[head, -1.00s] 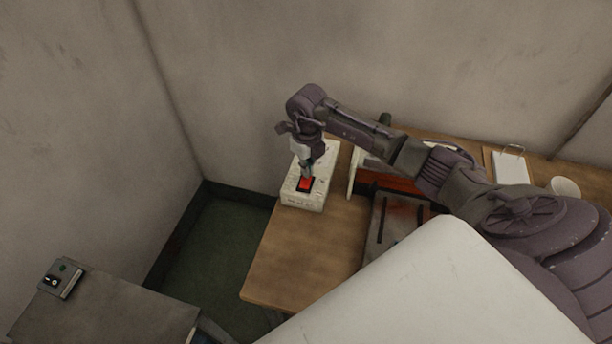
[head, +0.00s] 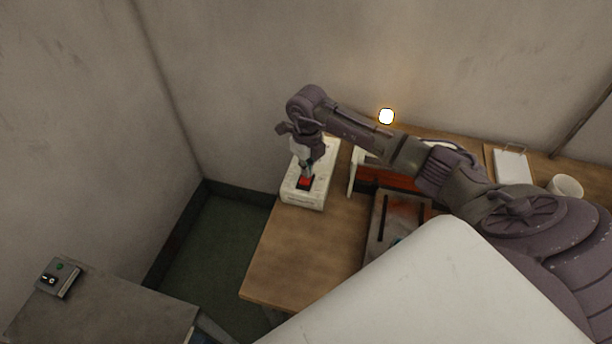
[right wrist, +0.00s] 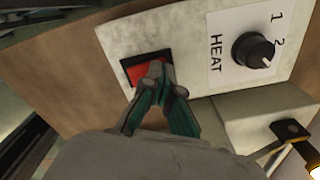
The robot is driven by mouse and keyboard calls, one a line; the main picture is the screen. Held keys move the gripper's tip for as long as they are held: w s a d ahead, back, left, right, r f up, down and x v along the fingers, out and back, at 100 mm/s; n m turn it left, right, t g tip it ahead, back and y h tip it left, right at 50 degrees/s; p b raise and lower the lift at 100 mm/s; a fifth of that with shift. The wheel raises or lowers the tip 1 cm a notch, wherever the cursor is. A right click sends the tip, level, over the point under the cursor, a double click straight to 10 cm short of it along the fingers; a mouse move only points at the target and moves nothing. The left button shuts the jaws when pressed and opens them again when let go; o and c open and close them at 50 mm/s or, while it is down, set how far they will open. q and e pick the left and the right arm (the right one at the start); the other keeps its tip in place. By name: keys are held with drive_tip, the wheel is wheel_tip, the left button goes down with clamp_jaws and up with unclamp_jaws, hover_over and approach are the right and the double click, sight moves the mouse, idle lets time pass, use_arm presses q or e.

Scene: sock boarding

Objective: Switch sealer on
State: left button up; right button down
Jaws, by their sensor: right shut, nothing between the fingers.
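The sealer's white control box (head: 312,200) stands at the table's left back corner, with a red switch (head: 305,184) on its top. In the right wrist view the box (right wrist: 130,35) shows the red switch (right wrist: 145,68) in a dark frame, beside a black HEAT knob (right wrist: 253,50) marked 1 and 2. My right gripper (head: 306,174) is shut and empty, with its fingertips (right wrist: 155,70) at the switch, covering part of it. They look to be touching it. A lamp (head: 386,116) behind my right arm glows bright white. My left gripper is out of view.
The wooden table (head: 305,255) has clear room in front of the box. A red-orange part (head: 385,178) lies under my right arm. A notepad (head: 511,167) and a white cup (head: 566,186) are at the right. A switch box (head: 58,277) sits on a grey surface at lower left.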

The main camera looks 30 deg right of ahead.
drive_tip(key=shift+r+p, duration=2.25)
drive_tip(key=shift+r, duration=1.25)
